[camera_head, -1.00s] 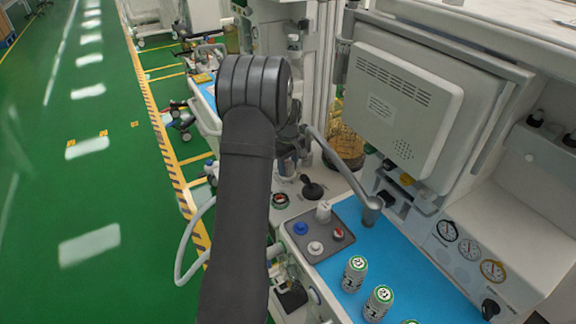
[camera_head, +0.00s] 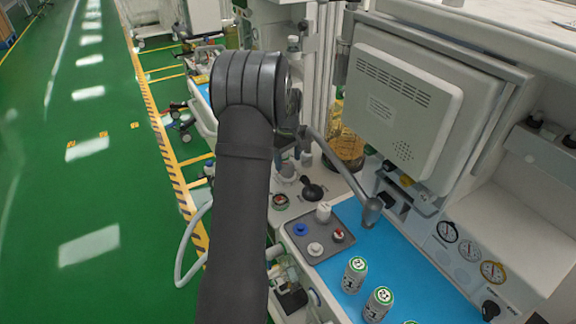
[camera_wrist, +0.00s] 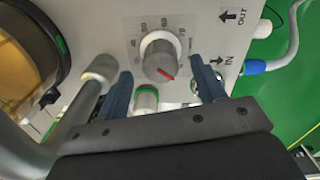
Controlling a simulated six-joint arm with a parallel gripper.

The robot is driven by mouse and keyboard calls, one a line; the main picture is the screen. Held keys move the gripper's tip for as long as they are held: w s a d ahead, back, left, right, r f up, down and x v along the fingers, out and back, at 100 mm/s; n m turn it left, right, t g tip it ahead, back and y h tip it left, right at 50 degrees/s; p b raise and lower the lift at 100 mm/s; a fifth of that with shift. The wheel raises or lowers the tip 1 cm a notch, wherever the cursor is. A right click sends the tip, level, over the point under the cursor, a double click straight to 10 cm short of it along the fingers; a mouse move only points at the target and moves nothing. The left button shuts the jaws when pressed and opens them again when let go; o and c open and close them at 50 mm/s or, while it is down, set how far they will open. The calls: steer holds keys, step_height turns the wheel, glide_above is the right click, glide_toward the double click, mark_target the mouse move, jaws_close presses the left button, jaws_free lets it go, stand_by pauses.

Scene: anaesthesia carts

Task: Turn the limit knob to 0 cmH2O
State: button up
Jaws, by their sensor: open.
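The limit knob (camera_wrist: 160,53) is a round grey knob with a red pointer mark, on a white panel with a printed number scale around it in the wrist view. The red mark faces the lower right of that picture, away from most of the printed numbers. My gripper (camera_wrist: 160,68) is open, with one blue finger on the left and one on the right of the knob's lower part. Gaps show between the knob and both fingers, so it is not held. In the head view my arm hides the knob and the gripper.
A green-ringed white fitting (camera_wrist: 146,98) sits just below the knob, between the fingers. A grey metal tube (camera_wrist: 92,88) runs close beside the left finger. A blue hose connector (camera_wrist: 254,67) is at the right. In the head view, several vials (camera_head: 355,274) stand on the blue mat (camera_head: 398,262).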

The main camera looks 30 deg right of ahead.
mark_target(288, 164)
step_height(288, 164, up, 14)
stand_by(0.3)
steer(key=shift+f, duration=0.1)
step_height(288, 164, down, 17)
steer(key=shift+f, duration=0.2)
stand_by(0.5)
